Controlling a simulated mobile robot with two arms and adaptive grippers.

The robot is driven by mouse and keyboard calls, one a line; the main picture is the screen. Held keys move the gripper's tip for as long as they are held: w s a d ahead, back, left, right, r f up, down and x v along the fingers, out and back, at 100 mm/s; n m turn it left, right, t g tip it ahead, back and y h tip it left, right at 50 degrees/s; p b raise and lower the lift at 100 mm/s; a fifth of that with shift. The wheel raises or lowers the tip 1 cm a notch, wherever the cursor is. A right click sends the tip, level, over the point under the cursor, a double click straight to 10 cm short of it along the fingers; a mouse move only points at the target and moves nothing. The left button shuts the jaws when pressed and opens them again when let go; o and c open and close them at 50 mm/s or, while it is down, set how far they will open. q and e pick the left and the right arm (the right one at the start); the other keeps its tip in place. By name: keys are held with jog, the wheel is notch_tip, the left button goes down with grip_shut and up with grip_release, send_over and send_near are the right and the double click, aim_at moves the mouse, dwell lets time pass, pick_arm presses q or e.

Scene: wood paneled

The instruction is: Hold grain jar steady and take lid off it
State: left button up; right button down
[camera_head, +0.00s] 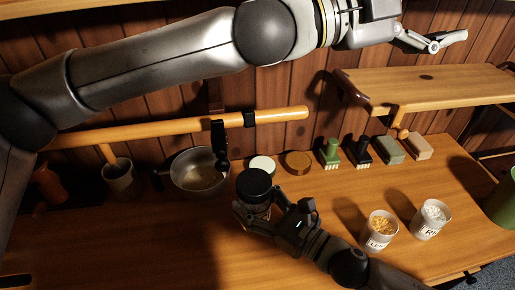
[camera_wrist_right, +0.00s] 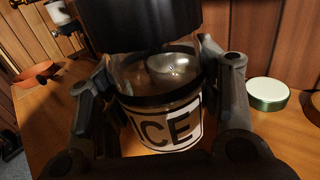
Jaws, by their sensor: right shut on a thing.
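The grain jar (camera_wrist_right: 160,75) is a clear glass jar with a label reading "ICE" in the part that shows. A wide black lid (camera_head: 254,184) sits on top of it; the lid also fills the top of the right wrist view (camera_wrist_right: 140,22). My right gripper (camera_head: 257,215) is shut around the jar's body below the lid, with a finger on each side. The jar stands about upright at the counter's middle. My left gripper (camera_head: 438,42) is high at the upper right, above the shelf, apart from the jar and empty. Its finger spread is unclear.
Two labelled tubs (camera_head: 380,230) (camera_head: 430,219) stand right of the jar. Behind it are a pale round lid (camera_head: 262,165), a brown disc (camera_head: 297,162), brushes (camera_head: 330,153) and blocks (camera_head: 389,150). A metal pot (camera_head: 199,170) is left. A wooden shelf (camera_head: 430,85) juts out at right.

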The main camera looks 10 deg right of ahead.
pick_arm(q)
jog(key=s+a+f+m+g+y, duration=0.2)
jog(key=s+f+m+g+y, duration=0.6)
jog(key=m, duration=1.2)
jog(key=m+t+y, duration=0.7)
jog(key=m+y, duration=0.5)
send_over(258, 180)
notch_tip(258, 180, down, 17)
jog(key=shift+s+f, duration=0.1)
jog(key=shift+f, duration=0.2)
notch_tip(258, 180, down, 8)
jog(key=shift+r, duration=0.25)
jog(key=shift+c, duration=0.2)
